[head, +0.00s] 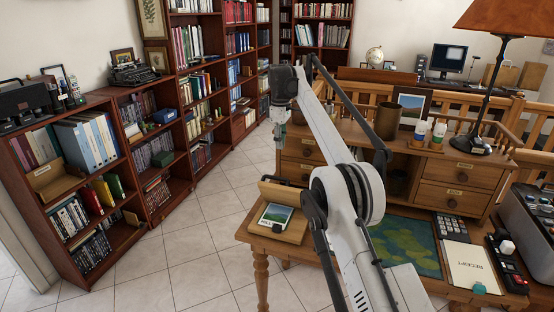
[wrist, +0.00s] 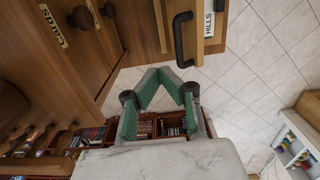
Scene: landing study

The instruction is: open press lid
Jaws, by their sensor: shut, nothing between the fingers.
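My gripper (wrist: 160,73) is shut and empty, its greenish fingertips meeting in the middle of the wrist view. In the head view my gripper (head: 280,132) points down, left of the desk drawers. A black bar handle (wrist: 179,40) on a wooden panel labelled HILLS lies just beyond the fingertips in the wrist view, apart from them as far as I can tell. A small wooden stand or box (head: 291,232) with a raised back board and a green-and-white picture card sits at the table's left corner. I cannot tell for certain which item is the press or its lid.
The desk drawers (head: 458,199) stand at the back of the table. A green mat (head: 405,246), a calculator (head: 451,226) and a receipt sheet (head: 473,266) lie at the table's front. A tall lamp (head: 489,95) stands at right. Tiled floor (head: 200,262) is free left of the table.

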